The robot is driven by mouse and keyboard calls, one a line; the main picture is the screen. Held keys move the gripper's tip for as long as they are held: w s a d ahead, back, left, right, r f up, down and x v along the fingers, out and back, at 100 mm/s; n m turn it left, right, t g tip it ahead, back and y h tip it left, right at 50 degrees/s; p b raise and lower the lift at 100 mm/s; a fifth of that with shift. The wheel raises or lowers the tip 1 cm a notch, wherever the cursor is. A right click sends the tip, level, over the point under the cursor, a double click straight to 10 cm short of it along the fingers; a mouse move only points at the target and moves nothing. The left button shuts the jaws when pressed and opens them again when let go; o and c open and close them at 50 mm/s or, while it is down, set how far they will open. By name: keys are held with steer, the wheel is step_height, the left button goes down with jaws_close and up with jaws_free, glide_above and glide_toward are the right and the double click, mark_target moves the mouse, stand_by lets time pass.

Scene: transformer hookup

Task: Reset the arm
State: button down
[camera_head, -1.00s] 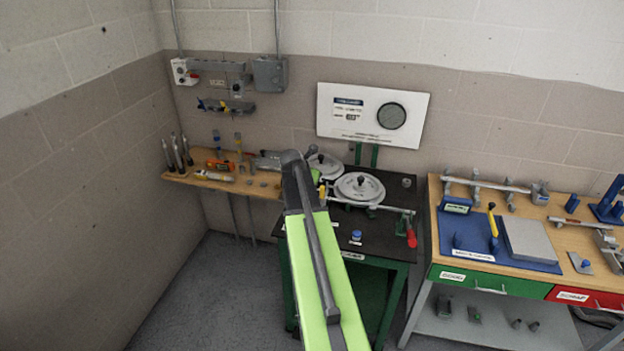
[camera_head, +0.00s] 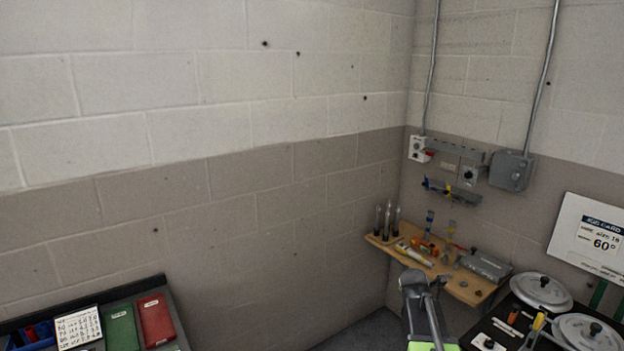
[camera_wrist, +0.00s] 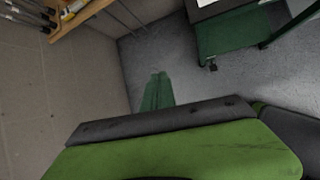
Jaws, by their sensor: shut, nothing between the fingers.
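My gripper (camera_wrist: 159,77) shows in the wrist view as two slim green fingers side by side, shut and empty. They point out over the bare grey floor and touch nothing. In the head view only a dark and green part of my arm shows, at the bottom right, in front of the wooden shelf. My gripper itself cannot be made out there.
A wooden shelf (camera_head: 469,291) with tools is in the corner. A black-topped table with round lidded pots (camera_head: 541,291) stands at the right. A dark bench with red (camera_head: 156,318) and green (camera_head: 121,328) booklets is at the lower left. Grey floor (camera_wrist: 185,55) lies clear beneath my gripper.

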steer(key=s+a+f+m+g+y+b, duration=0.1)
steer(key=s+a+f+m, duration=0.2)
steer(key=a, duration=0.4)
steer(key=s+a+f+m+y+b, duration=0.1)
steer(key=s+a+f+m, duration=0.15)
steer(key=a, duration=0.45)
steer(key=s+a+f+m+g+y, duration=0.1)
steer(key=s+a+m+g, duration=0.1)
steer(key=s+m, duration=0.4)
steer(key=s+a+f+m+g+y, duration=0.1)
steer(key=s+a+m, duration=0.4)
steer(key=m, duration=0.6)
steer(key=shift+s+a+g, duration=0.15)
steer(key=shift+s+g, duration=0.35)
steer(key=shift+m, duration=0.25)
